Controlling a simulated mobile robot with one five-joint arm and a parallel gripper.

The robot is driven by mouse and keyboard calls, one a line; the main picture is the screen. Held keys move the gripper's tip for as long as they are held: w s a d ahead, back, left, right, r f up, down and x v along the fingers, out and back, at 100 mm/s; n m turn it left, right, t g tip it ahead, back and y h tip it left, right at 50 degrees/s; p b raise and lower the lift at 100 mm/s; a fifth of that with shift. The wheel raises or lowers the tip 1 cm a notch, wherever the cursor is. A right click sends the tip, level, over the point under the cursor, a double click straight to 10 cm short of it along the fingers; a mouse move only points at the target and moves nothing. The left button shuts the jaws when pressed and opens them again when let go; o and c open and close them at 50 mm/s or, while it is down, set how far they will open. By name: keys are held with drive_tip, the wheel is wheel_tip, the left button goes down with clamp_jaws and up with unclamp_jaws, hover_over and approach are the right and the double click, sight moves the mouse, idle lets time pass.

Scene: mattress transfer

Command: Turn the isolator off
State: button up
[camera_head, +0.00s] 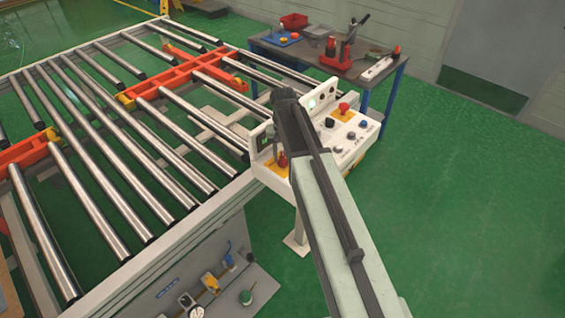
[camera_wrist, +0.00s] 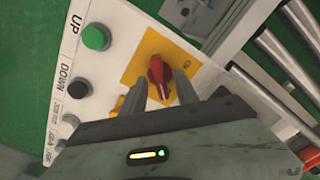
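The isolator is a red rotary handle (camera_wrist: 161,76) on a yellow plate (camera_wrist: 150,50) on the white control panel. An "ON" label shows beside the handle in the wrist view. In the head view the red isolator handle (camera_head: 282,160) sits at the panel's near left corner, on its yellow plate. My gripper (camera_wrist: 160,90) is over the plate with its two fingers apart, one on each side of the near part of the handle. I cannot tell whether the fingers touch it. In the head view my arm hides part of the panel and the fingertips are not clear.
The panel (camera_head: 350,155) also has a red emergency stop (camera_head: 344,108) and several knobs. A green button (camera_wrist: 96,37) and black buttons lie left in the wrist view. A roller conveyor (camera_head: 130,150) stands left, a tool table (camera_head: 375,70) behind. Green floor is free to the right.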

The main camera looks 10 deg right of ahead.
drive_tip(key=shift+c, duration=0.3)
clamp_jaws()
drive_tip(key=shift+f, duration=0.1)
drive_tip(key=shift+n, duration=0.3)
drive_tip(key=n, duration=0.3)
drive_tip(key=shift+n, duration=0.4)
drive_tip(key=n, duration=0.4)
drive_tip(key=shift+n, duration=0.3)
drive_tip(key=n, duration=0.8)
drive_tip(key=shift+n, duration=0.6)
